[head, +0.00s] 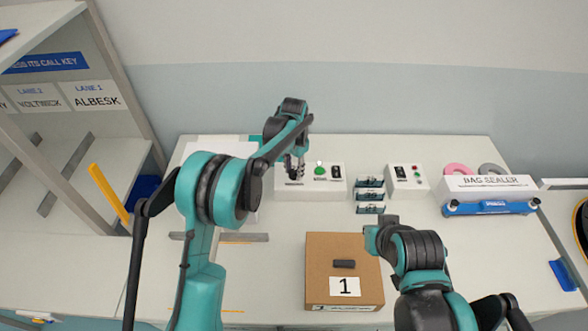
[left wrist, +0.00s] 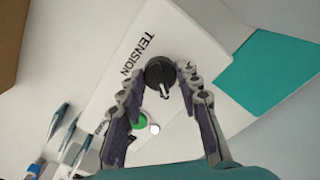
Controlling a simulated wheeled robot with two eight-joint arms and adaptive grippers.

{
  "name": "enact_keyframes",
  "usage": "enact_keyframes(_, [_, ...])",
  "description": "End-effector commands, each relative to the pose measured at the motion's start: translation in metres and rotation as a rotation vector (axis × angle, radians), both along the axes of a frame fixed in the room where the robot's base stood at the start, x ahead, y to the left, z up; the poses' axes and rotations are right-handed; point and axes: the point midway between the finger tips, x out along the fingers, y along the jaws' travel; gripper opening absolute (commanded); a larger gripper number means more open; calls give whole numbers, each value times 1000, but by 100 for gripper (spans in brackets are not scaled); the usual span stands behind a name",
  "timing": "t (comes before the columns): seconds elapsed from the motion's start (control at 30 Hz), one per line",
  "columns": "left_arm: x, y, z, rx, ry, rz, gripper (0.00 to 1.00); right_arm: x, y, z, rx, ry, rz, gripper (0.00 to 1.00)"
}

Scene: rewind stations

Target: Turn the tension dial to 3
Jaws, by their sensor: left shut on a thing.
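The tension dial (left wrist: 158,72) is a round black knob with a white pointer line. It sits on a white panel (left wrist: 115,85) marked TENSION. The pointer points down and slightly right in the left wrist view; I cannot read any scale numbers. My left gripper (left wrist: 161,80) is shut on the dial, one finger on each side. In the head view my left gripper (head: 294,177) is at the left end of the white panel (head: 312,194) and hides most of the dial. My right gripper (head: 386,224) is at the right above the table, its fingers unclear.
A green button (head: 320,170) is on the panel right of the dial. Small racks (head: 369,195) and a second control box (head: 407,180) stand farther right, then a bag sealer (head: 490,190). A cardboard box (head: 318,270) labelled 1 with a dark piece on top stands in front.

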Motion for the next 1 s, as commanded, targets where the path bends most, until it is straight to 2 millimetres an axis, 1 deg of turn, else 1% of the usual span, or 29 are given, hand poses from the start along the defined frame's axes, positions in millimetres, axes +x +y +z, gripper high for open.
enact_keyframes(0.2, [0, 0, 0, 1, 1, -113, 4, 0, 0, 1, 0, 0, 0, 0])
enact_keyframes(0.4, [0, 0, 0, 1, 1, -170, 4, 0, 0, 1, 0, 0, 0, 0])
enact_keyframes(0.93, [0, 0, 0, 1, 1, -190, 4, 0, 0, 1, 0, 0, 0, 0])
enact_keyframes(0.97, [0, 0, 0, 1, 1, -190, 41, 0, 0, 1, 0, 0, 0, 0])
enact_keyframes(1.0, [0, 0, 0, 1, 1, -190, 52, 0, 0, 1, 0, 0, 0, 0])
